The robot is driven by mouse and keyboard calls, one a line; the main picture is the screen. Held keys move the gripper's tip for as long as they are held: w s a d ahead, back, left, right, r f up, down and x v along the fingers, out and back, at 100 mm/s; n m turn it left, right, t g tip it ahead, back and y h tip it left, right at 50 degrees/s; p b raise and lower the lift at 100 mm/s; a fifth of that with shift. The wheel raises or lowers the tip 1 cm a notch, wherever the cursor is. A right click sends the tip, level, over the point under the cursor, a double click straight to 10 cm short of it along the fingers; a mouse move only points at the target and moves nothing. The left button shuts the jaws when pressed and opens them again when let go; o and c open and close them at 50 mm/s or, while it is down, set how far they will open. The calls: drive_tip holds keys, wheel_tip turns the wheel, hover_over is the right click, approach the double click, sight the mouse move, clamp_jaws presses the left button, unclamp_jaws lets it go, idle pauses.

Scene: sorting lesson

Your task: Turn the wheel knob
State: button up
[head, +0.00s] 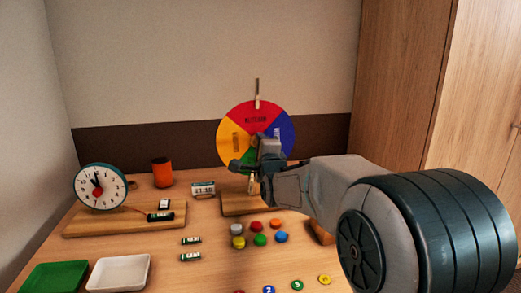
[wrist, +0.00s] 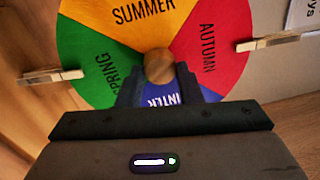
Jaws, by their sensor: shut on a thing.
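The season wheel (head: 232,118) stands upright at the back of the table, with red, orange, blue and green sectors. Red is at its top under a wooden pointer (head: 257,92) in the head view. In the wrist view, the wheel (wrist: 90,35) shows SUMMER, AUTUMN, SPRING and a partly hidden WINTER. The round wooden knob (wrist: 159,65) is at its centre. My gripper (wrist: 158,78) is shut on the knob, one finger on each side. In the head view, my gripper (head: 262,143) covers the knob and part of the wheel.
A clock (head: 100,180) on a wooden board stands at the left, near an orange cup (head: 162,172) and a small digital display (head: 203,188). Several coloured discs (head: 260,239) and batteries (head: 191,240) lie mid-table. A green tray (head: 55,276) and a white tray (head: 120,271) are front left.

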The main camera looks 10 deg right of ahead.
drive_tip(key=shift+m, duration=0.3)
drive_tip(key=o, duration=1)
drive_tip(key=shift+c, duration=0.2)
drive_tip(key=s+f+p, duration=0.1)
drive_tip(key=s, duration=1.2)
drive_tip(key=shift+s+f, duration=0.15)
drive_tip(key=shift+s, duration=0.25)
